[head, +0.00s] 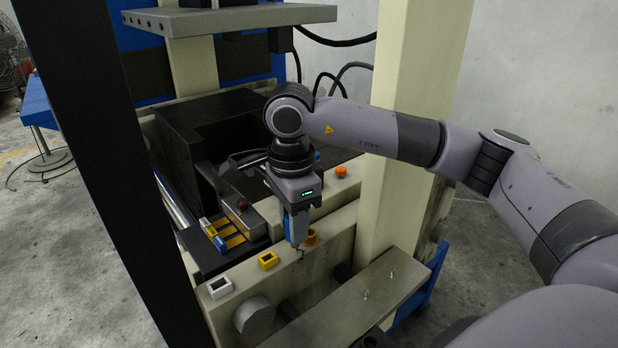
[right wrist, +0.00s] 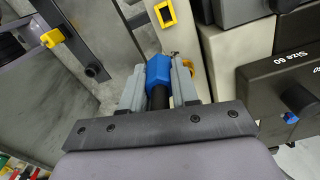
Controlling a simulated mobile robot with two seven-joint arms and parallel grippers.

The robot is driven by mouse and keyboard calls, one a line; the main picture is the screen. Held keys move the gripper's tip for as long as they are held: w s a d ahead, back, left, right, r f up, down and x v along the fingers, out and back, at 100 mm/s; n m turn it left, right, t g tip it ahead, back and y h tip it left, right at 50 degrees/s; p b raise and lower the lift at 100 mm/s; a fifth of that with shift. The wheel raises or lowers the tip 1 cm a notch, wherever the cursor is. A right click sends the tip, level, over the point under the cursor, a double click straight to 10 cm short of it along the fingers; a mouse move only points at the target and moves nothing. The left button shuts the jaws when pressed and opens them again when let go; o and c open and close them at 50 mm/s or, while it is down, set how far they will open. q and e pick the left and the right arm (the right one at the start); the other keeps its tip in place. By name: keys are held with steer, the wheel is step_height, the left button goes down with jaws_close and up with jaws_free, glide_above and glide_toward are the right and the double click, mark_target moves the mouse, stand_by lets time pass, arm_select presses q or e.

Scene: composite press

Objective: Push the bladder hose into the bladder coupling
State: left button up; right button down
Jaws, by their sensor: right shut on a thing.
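My right gripper (head: 297,240) points down over the pale ledge of the press. In the right wrist view its two grey fingers are shut on a blue piece with a black lower part (right wrist: 157,70), which looks like the end of the bladder hose. A brass-orange round fitting (head: 311,238) sits close beside the fingertips; it may be the bladder coupling. In the right wrist view it shows only as a sliver (right wrist: 187,66) behind a finger. I cannot tell whether the blue piece touches it. My left gripper is not in view.
A yellow-framed block (head: 268,260) and a white-framed block (head: 220,287) sit on the ledge to the left. A black block marked "Size 60" (right wrist: 295,85) stands at the right in the wrist view. A cream press column (head: 412,130) rises behind my right arm.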

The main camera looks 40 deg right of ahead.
steer(key=m, duration=0.4)
steer(key=shift+w+d+r, duration=0.35)
steer(key=shift+d+r, duration=0.05)
steer(key=w+d+r+m+p, duration=0.1)
steer(key=d+m, duration=0.1)
steer(key=m, duration=1)
steer(key=w+d+r+m+p, duration=0.1)
steer(key=d+r+m, duration=0.1)
steer(key=m, duration=0.9)
steer(key=shift+w+d+r+m, duration=0.15)
steer(key=shift+w+d+m, duration=0.05)
steer(key=shift+m, duration=0.2)
steer(key=shift+f+b, duration=1.55)
steer(key=shift+f, duration=0.8)
steer(key=shift+f+b, duration=1.05)
steer(key=shift+f, duration=0.55)
